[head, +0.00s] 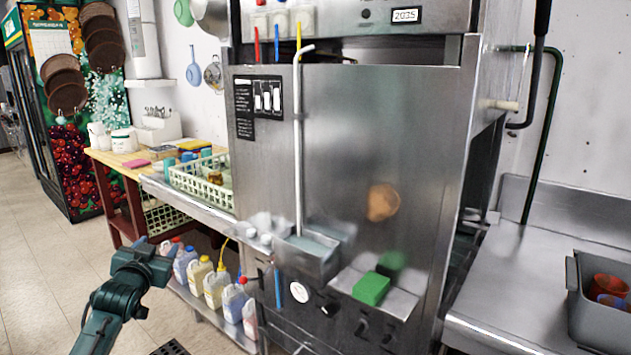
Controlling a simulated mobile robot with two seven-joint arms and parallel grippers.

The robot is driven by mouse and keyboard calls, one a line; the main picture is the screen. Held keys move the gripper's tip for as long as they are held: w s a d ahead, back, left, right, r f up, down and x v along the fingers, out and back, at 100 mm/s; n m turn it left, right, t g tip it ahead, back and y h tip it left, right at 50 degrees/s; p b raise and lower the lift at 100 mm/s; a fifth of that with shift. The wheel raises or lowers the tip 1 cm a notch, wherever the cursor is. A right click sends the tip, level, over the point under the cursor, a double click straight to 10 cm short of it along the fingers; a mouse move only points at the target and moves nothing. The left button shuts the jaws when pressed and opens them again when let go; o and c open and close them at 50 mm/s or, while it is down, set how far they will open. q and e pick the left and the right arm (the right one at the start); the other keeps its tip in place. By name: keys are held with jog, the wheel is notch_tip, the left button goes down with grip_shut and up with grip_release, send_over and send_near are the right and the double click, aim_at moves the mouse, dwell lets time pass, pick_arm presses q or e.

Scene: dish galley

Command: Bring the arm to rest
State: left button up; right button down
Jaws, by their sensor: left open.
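My left arm comes in from the bottom left of the head view. Its dark teal gripper (158,247) points away from me, in front of the lower shelf and the tiled floor. The gripper is open, and I see nothing between its fingers. It appears apart from the things around it. My right arm and right gripper are not in view.
A steel dishwashing machine (340,130) stands in the middle, with a green sponge (371,288) on its ledge. Several jugs (215,284) stand on the low shelf. A green crate (203,176) is on the steel counter. A grey bin (590,325) stands at right. Tiled floor (50,265) is clear at left.

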pick_arm(q)
jog(key=s+d+f+m+g+h, duration=0.1)
jog(key=s+d+f+g+h, duration=0.1)
jog(key=s+d+f, duration=0.7)
jog(key=s+d+f+m+g+h, duration=0.15)
jog(key=s+d+f, duration=0.25)
jog(key=s+f, duration=0.7)
jog(key=s+d+f+n+g+h, duration=0.1)
jog(key=s+d, duration=0.3)
jog(key=s, duration=0.5)
jog(key=s+d+f+n+g, duration=0.1)
jog(key=s+d+f, duration=0.3)
jog(key=s, duration=0.6)
jog(key=shift+f+g+h, duration=0.25)
jog(key=shift+g+h, duration=0.1)
jog(key=shift+g, duration=0.1)
jog(key=shift+s+d, duration=0.1)
